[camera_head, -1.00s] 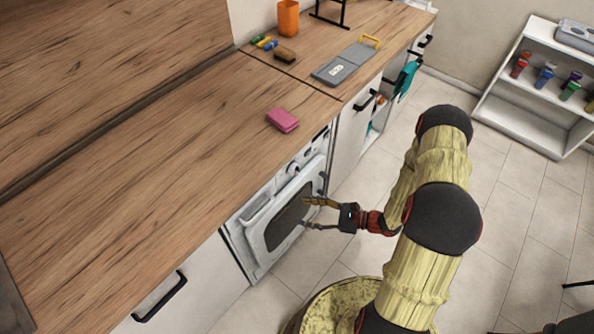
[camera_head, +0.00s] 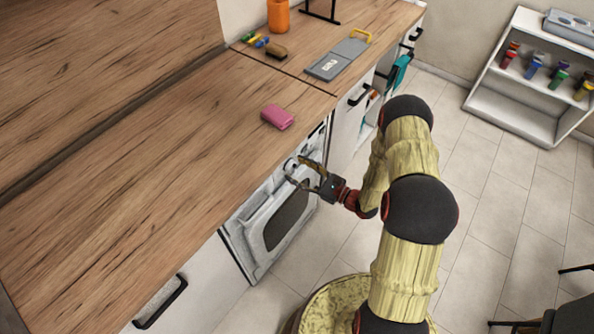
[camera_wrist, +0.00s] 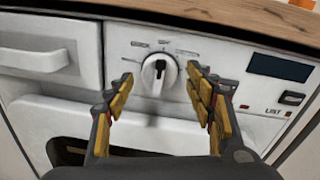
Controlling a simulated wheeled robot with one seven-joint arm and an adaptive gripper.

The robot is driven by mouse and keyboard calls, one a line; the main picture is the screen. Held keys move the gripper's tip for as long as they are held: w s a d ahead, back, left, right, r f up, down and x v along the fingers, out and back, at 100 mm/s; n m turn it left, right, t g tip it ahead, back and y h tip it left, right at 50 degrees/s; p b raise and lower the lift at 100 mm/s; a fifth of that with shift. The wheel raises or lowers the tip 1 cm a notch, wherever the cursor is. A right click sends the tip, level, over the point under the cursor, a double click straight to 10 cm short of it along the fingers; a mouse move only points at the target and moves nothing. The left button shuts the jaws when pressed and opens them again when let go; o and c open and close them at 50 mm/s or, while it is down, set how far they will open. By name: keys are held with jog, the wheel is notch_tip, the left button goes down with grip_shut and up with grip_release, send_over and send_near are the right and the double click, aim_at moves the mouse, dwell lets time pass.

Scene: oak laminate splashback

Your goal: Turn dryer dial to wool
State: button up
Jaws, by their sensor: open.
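The white dryer (camera_head: 262,228) stands under the wooden counter. Its round white dial (camera_wrist: 160,74) with a dark pointer is in the middle of the panel in the wrist view. Small label marks ring the dial, too blurred to read; the pointer is near upright. My gripper (camera_wrist: 165,88) is open, its two yellow-padded fingers to the left and right of the dial's lower part. I cannot tell whether they touch it. In the head view my gripper (camera_head: 296,172) is at the dryer's control panel and partly covers it.
The panel has a drawer (camera_wrist: 35,60) on the left and a dark display (camera_wrist: 280,67) with small buttons on the right. The counter edge (camera_wrist: 200,17) overhangs above. A pink sponge-like block (camera_head: 277,117) lies on the counter. A white shelf (camera_head: 510,105) stands far right.

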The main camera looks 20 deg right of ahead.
jog(key=shift+w+a, duration=0.2)
jog(key=shift+c, duration=0.2)
jog(key=c, duration=1.1)
jog(key=shift+n, duration=0.3)
jog(key=shift+r+n+h+b, duration=0.1)
jog(key=shift+n+h+b, duration=0.15)
jog(key=shift+n+b, duration=2.55)
jog(key=shift+r+n+h+b, duration=0.2)
jog(key=shift+n+b, duration=0.85)
jog(key=shift+n, duration=3.45)
jog(key=shift+f, duration=0.1)
